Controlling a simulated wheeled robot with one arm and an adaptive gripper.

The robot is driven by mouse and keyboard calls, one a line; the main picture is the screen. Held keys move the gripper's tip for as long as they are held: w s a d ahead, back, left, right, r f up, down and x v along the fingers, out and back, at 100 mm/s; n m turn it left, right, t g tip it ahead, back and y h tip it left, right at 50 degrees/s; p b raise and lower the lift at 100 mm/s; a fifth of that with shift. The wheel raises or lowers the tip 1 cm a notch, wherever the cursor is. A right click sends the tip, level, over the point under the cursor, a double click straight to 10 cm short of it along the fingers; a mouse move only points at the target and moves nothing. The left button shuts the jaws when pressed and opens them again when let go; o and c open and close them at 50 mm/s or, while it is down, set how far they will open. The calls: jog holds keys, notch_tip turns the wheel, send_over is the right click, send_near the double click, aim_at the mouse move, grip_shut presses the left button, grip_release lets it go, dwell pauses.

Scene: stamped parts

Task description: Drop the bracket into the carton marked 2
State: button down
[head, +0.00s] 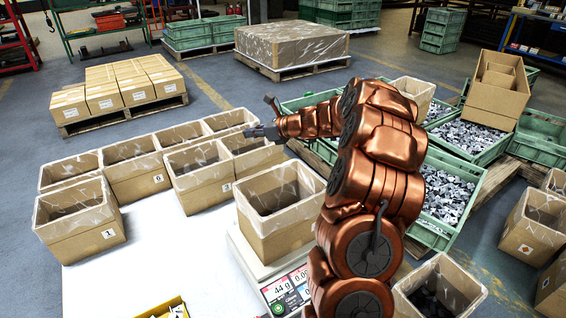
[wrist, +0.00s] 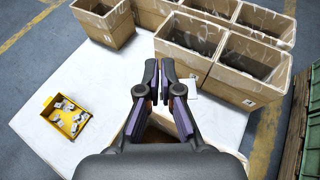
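Several open cartons with clear liners stand on the white table. In the head view the front left carton (head: 85,240) reads 1. The label of the carton behind it to the right (head: 138,185) looks like 8, and another carton (head: 203,192) seems to read 3. These last two marks are small, and I cannot identify a 2 with certainty. My gripper (head: 258,131) is above the right-hand cartons in the head view. In the wrist view its fingers (wrist: 160,75) are close together with a narrow gap. I cannot make out a bracket between them.
A carton (head: 275,235) stands on a scale with a display (head: 290,290) reading 44 g. A yellow bin (wrist: 66,118) holds several small parts. Green crates (head: 450,195) of metal parts stand to the right. The white table (wrist: 85,75) is bare between bin and cartons.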

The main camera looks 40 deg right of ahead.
jog(key=s+d+f+n+g+y+b, duration=0.1)
jog(key=s+f, duration=0.3)
jog(key=f, duration=0.4)
jog(key=s+d+f+n+y+b, duration=0.1)
jog(key=s+d+f+b, duration=0.2)
jog(key=f, duration=0.5)
jog(key=shift+s+d+n+g+y, duration=0.4)
jog(key=shift+s+d, duration=0.45)
jog(key=c, duration=1.2)
grip_release()
jog(key=shift+c, duration=0.2)
jog(key=shift+s+d, duration=0.1)
jog(key=v, duration=1.2)
